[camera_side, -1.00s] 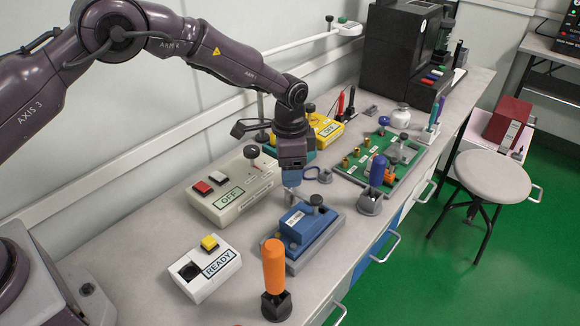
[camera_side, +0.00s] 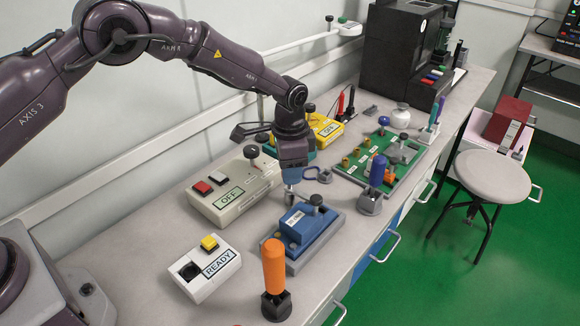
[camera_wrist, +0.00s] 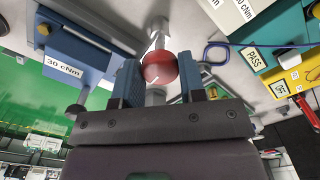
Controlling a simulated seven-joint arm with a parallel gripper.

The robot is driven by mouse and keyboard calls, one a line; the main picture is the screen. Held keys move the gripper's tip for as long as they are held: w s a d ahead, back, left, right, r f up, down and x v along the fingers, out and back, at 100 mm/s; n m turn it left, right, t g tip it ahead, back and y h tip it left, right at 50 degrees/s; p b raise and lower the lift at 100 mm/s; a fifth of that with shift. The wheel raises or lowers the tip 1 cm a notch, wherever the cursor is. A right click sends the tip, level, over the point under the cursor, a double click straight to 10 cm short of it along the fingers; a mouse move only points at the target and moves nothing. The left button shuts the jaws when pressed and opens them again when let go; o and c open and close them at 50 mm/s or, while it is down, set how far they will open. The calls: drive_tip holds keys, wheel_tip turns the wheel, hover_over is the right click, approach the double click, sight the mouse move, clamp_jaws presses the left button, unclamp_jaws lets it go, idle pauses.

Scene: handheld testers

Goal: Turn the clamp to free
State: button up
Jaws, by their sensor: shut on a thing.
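A red ball knob (camera_wrist: 158,68) sits between the blue fingers of my gripper (camera_wrist: 155,85) in the wrist view. The gripper is shut on it. A pale metal stem runs from the ball to a round grey hub (camera_wrist: 158,27), which looks like the clamp's lever and pivot. The marks for the clamp's positions cannot be read. In the side view my gripper (camera_side: 292,184) points down at the bench, just behind the blue 30 cNm tester (camera_side: 305,222). The ball is hidden there by the fingers.
The cream OFF box (camera_side: 232,190) stands left of my gripper, and the white READY box (camera_side: 207,268) is nearer the camera. A green board (camera_side: 350,168) lies to the right.

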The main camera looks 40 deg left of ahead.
drive_tip(key=n, duration=1.3)
drive_tip(key=shift+n, duration=1.8)
drive_tip(key=o, duration=0.9)
drive_tip(key=shift+r, duration=0.15)
wheel_tip(320, 180, up, 13)
drive_tip(key=shift+f, duration=0.15)
